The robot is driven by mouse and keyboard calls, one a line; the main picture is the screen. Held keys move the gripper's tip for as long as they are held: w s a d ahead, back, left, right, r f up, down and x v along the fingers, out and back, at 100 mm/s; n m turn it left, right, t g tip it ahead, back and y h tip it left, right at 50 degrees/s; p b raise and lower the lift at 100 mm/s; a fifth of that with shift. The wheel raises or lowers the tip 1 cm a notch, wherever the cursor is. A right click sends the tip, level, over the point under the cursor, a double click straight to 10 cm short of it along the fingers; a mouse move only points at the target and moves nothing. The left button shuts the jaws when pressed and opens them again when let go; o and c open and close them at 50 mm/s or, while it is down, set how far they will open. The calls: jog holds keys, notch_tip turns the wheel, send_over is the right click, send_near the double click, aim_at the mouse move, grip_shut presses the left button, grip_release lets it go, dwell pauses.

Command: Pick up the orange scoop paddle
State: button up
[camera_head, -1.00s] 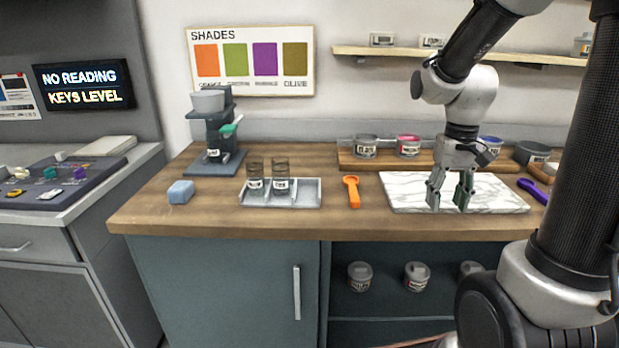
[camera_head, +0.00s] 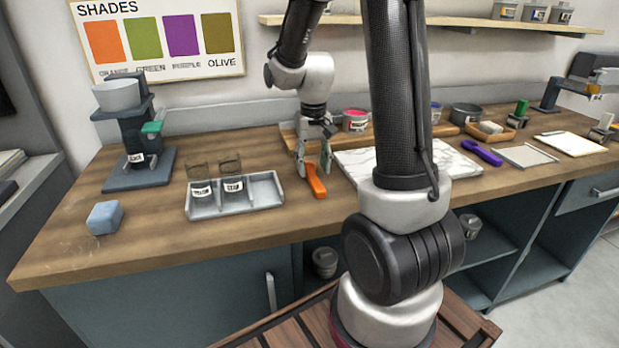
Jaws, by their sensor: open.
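The orange scoop paddle (camera_head: 316,181) lies on the wooden counter between the grey tray and the white marble slab. My gripper (camera_head: 312,166) is open, fingers pointing down, over the far end of the paddle. The fingers hide part of that end. I cannot tell whether they touch the paddle or stand around it.
The grey tray (camera_head: 262,192) with two labelled jars stands left of the paddle. The marble slab (camera_head: 455,162) is close on the right. A blue block (camera_head: 104,217), a dark dispenser (camera_head: 140,165) and a purple scoop (camera_head: 482,153) are also on the counter (camera_head: 150,235).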

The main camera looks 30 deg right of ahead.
aim_at(312, 175)
jog(key=shift+f, duration=1.6)
grip_shut()
notch_tip(312, 175, up, 10)
